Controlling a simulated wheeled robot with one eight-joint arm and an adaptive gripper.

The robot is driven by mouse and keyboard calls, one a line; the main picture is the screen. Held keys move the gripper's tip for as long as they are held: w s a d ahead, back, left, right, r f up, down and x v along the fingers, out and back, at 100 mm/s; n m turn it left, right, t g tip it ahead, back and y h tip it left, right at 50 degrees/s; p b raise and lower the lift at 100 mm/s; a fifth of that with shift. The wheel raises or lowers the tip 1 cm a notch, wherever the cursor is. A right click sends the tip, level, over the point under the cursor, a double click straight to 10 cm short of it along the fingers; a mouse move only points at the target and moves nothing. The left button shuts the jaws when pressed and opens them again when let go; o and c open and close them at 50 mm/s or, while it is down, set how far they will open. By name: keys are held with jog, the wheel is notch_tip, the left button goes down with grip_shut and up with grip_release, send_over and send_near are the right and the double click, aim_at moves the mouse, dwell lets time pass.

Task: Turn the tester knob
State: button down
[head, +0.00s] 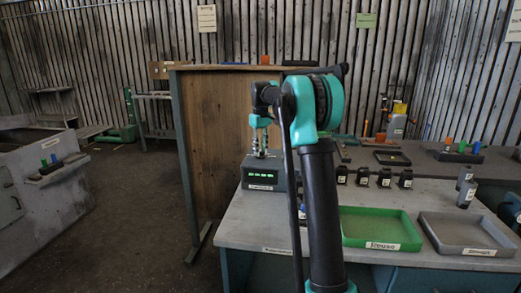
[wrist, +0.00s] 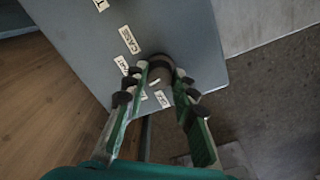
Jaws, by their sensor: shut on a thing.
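The tester (head: 263,174) is a grey box with a green lit display. It stands on the left end of the workbench in the head view. My gripper (head: 260,145) reaches down onto its top from above. In the wrist view the tester's grey top (wrist: 185,35) carries several white labels around a round dark knob (wrist: 160,66). My gripper (wrist: 160,82) has its two fingers on either side of the knob and is shut on it. The fingertips hide part of the knob and some labels.
A green tray (head: 380,229) and a grey tray (head: 467,235) lie on the workbench to the right. Several small black units (head: 363,177) stand behind them. A wooden panel (head: 215,140) rises behind the tester. Open floor lies to the left.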

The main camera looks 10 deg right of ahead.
aim_at(261, 151)
jog(key=n, duration=1.1)
jog(key=shift+n, duration=0.4)
dwell(0.3)
jog(key=c, duration=1.2)
grip_release()
notch_tip(261, 151, up, 12)
